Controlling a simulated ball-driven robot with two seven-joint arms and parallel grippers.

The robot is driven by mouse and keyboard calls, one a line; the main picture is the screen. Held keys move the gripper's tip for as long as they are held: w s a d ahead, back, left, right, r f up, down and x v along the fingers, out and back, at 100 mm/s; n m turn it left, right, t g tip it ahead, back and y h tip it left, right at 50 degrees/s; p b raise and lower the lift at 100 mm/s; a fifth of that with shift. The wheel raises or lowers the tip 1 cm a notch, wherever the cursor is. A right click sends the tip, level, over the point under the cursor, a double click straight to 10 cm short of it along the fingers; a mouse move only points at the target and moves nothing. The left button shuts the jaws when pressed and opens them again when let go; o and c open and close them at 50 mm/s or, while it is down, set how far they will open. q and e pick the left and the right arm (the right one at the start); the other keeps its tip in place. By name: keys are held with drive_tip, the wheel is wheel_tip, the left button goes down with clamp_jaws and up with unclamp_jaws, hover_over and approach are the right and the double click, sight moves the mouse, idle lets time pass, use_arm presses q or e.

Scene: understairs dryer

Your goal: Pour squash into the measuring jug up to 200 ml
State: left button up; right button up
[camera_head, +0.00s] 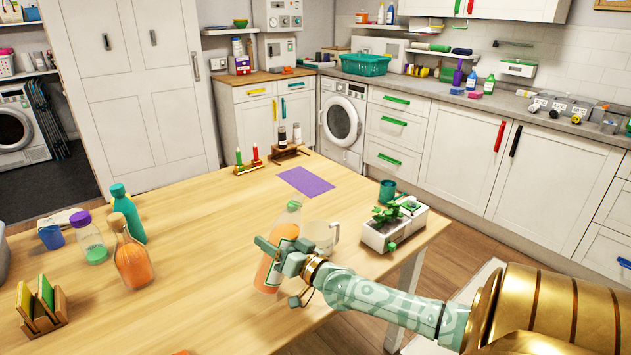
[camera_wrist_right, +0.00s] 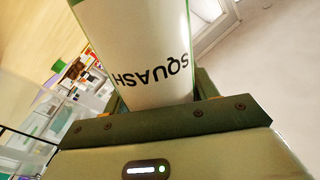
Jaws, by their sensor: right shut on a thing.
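The squash bottle (camera_head: 287,222) holds orange liquid and leans slightly, its top toward the right. My right gripper (camera_head: 282,268) is shut around it at the front of the wooden table. In the right wrist view its white label (camera_wrist_right: 145,65) reads "SQUASH" upside down between the jaws. The clear measuring jug (camera_head: 323,237) stands just right of and behind the bottle, partly hidden by it. I cannot read the jug's marks or tell whether it holds liquid. My left gripper is not in view.
A white planter (camera_head: 378,237) stands right of the jug by the table's right edge. A purple mat (camera_head: 306,181) lies behind. Another orange bottle (camera_head: 132,262), a teal bottle (camera_head: 128,213) and a purple-lidded jar (camera_head: 90,240) stand left. The table's middle is clear.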

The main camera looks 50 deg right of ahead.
drive_tip(key=shift+f+m+b, duration=0.45)
drive_tip(key=shift+m+b, duration=0.65)
drive_tip(key=shift+w+a+f+m+t+b, duration=0.1)
drive_tip(key=shift+a+f+m+t+b, duration=0.25)
drive_tip(key=shift+m+b, duration=0.4)
drive_tip(key=shift+a+m, duration=0.1)
drive_tip(key=shift+m, duration=0.15)
drive_tip(key=shift+r+h, duration=0.1)
drive_tip(key=shift+h, duration=0.3)
use_arm(q)
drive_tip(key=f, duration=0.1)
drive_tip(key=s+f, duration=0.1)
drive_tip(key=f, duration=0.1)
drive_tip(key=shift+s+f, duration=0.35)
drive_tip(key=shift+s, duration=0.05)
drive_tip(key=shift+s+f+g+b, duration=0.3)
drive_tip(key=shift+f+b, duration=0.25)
drive_tip(key=shift+b, duration=0.1)
use_arm(e)
drive_tip(key=shift+a+f+m, duration=0.4)
drive_tip(key=shift+a+m, duration=0.05)
drive_tip(key=shift+m, duration=0.35)
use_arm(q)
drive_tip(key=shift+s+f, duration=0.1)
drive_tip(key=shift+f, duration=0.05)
use_arm(e)
drive_tip(key=shift+w+a+r+m, duration=0.1)
drive_tip(key=shift+a+r+m, duration=0.2)
drive_tip(key=shift+m, duration=0.7)
